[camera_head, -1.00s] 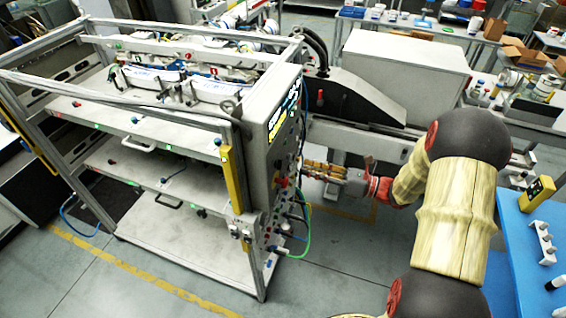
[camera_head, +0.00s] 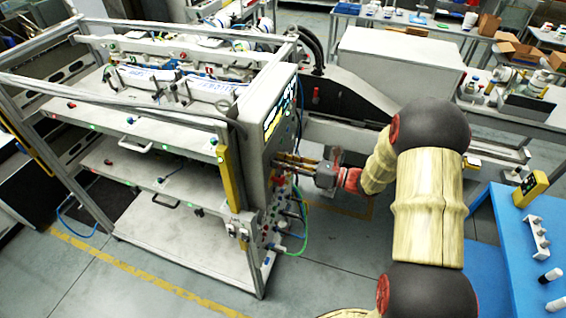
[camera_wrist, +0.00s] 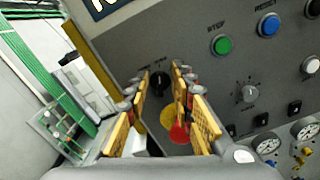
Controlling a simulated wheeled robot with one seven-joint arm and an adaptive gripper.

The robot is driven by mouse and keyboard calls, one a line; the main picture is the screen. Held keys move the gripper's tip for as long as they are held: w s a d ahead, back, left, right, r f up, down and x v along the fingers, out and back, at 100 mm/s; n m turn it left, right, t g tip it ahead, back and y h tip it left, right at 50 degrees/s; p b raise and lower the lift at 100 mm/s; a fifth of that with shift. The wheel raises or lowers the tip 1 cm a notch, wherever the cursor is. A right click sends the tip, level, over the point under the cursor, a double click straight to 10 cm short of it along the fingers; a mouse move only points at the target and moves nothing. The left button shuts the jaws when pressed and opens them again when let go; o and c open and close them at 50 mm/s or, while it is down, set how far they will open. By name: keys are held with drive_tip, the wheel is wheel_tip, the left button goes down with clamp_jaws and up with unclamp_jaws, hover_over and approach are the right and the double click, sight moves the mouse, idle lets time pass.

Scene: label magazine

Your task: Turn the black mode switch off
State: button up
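A black rotary switch (camera_wrist: 160,86) on the grey control panel (camera_wrist: 120,58) shows in the wrist view, between and beyond my fingertips. It looks like the mode switch, but I cannot read its label. My gripper (camera_wrist: 161,74) is open, with one yellow finger on each side of the switch. I cannot tell whether the fingers touch it. In the head view my gripper (camera_head: 279,159) reaches left to the side panel of the metal rack, and the switch itself is not discernible there.
A red emergency button (camera_wrist: 180,133) on a yellow disc sits just below the switch, close to the right finger. To the right are a grey knob (camera_wrist: 246,93), a green button (camera_wrist: 222,45) and a blue button (camera_wrist: 268,25). Cables (camera_head: 305,220) hang below on the panel.

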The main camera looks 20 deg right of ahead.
drive_tip(key=shift+c, duration=1.3)
clamp_jaws()
